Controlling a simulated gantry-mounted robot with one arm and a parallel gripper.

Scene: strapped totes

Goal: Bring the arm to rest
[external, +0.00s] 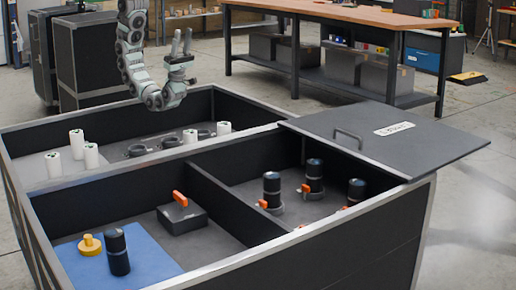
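My gripper (181,43) hangs from my grey jointed arm (138,50) above the back side of the large black tote (268,113). Its two fingers point up and stand apart, with nothing seen between them. It is clear of the tote walls and of everything in the compartments.
White cylinders (77,144) and dark rings (137,150) sit in the back compartment. The front left one holds a blue mat (150,262), black cylinder (117,252), yellow knob (89,245) and black box (182,219). Strapped black cylinders (314,174) stand right, beside a lid (440,145).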

